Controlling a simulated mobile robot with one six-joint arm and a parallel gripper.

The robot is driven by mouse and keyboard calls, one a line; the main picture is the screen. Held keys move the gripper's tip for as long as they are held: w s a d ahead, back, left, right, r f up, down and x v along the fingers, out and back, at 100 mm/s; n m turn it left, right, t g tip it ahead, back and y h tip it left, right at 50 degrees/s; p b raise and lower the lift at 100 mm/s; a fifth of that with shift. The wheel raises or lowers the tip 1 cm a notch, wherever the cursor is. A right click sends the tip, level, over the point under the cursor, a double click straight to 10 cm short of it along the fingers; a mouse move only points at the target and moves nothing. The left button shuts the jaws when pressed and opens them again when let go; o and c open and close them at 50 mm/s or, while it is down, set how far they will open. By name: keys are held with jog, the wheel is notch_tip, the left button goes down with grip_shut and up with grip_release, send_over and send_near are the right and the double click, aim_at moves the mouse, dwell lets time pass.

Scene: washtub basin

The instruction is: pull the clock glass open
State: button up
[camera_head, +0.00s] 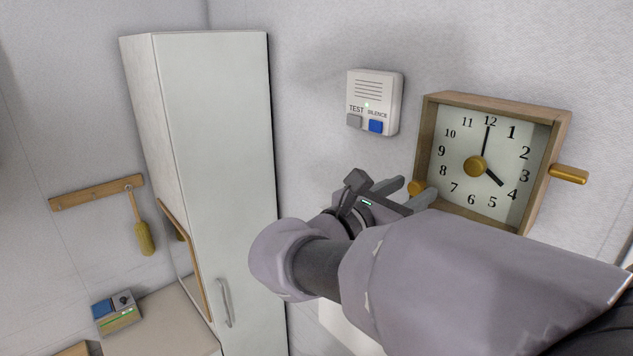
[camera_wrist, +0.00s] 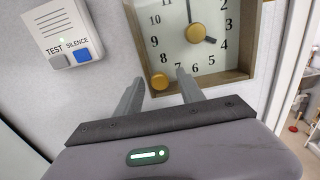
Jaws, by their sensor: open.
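The wall clock (camera_head: 480,160) has a square wooden case, a pale dial with black numerals and a brass boss in the middle.
A brass handle (camera_head: 568,174) sticks out from the clock's right side. A white wall box (camera_head: 375,100) with grey TEST and blue SILENCE buttons hangs left of the clock. A tall pale cabinet (camera_head: 215,150) stands farther left. Bare wall lies between them.

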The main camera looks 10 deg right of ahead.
jog(key=shift+w+a, duration=0.1)
grip_shut()
dwell(1.3)
